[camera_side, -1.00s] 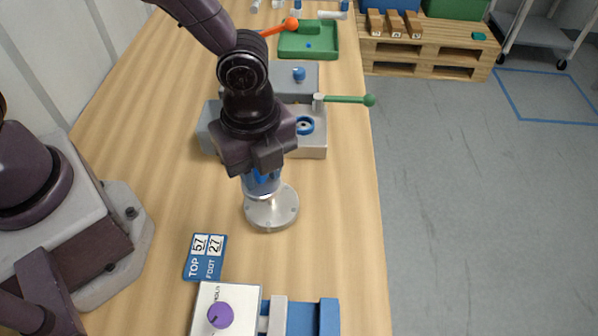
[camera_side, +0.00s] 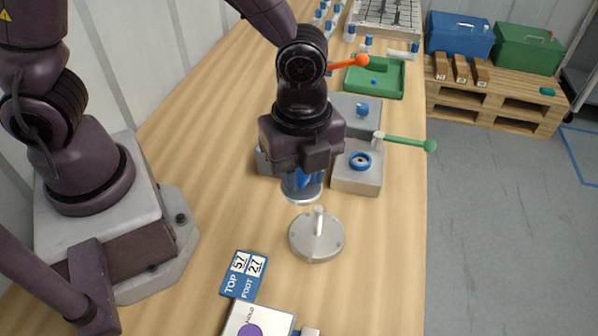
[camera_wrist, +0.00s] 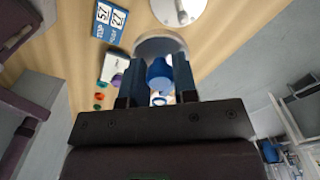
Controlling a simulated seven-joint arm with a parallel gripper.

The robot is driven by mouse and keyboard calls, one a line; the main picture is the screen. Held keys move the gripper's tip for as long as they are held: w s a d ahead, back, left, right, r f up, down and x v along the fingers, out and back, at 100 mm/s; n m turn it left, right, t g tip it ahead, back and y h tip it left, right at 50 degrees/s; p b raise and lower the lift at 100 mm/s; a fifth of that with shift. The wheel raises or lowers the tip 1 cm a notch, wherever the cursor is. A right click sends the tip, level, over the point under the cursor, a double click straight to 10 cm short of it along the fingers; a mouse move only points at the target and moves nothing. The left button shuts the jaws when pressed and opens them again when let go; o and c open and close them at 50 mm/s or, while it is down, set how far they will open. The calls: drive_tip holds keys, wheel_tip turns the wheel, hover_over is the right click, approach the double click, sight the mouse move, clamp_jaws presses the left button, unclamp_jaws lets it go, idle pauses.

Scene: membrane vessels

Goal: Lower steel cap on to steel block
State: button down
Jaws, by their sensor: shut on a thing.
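My gripper (camera_side: 302,180) is shut on the blue knob (camera_wrist: 159,74) of the steel cap, with one finger on each side of it in the wrist view. The steel cap (camera_side: 302,199) hangs below the fingers, its pale round rim (camera_wrist: 160,42) level or nearly so. It is in the air, left of the near steel block (camera_side: 357,180). That block has a blue ring (camera_side: 360,161) around an opening on top and a green-handled lever (camera_side: 405,143) at its back right corner. The arm hides part of what stands behind the cap.
A round steel plate (camera_side: 316,244) with an upright post stands just in front of the cap. Another grey block (camera_side: 345,112) with a blue knob and orange lever is behind. A blue number card (camera_side: 243,275) lies at the front. Bare wood lies right of the plate.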

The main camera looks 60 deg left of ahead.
drive_tip(key=w+a+f+n, duration=0.1)
drive_tip(key=w+a+f, duration=0.1)
drive_tip(key=w, duration=0.4)
drive_tip(key=w+a+f+n, duration=0.1)
drive_tip(key=w+a, duration=0.2)
drive_tip(key=w, duration=0.3)
drive_tip(key=w+a+f+n, duration=0.1)
drive_tip(key=w+a+f, duration=0.1)
drive_tip(key=w, duration=0.4)
drive_tip(key=shift+a+f+n, duration=0.35)
drive_tip(key=shift+a+n, duration=0.05)
drive_tip(key=shift+a, duration=0.25)
drive_tip(key=shift+w+r, duration=0.25)
drive_tip(key=shift+w, duration=0.2)
drive_tip(key=shift+f, duration=2.4)
drive_tip(key=c, duration=0.8)
unclamp_jaws()
drive_tip(key=shift+s, duration=0.1)
wheel_tip(320, 180, up, 13)
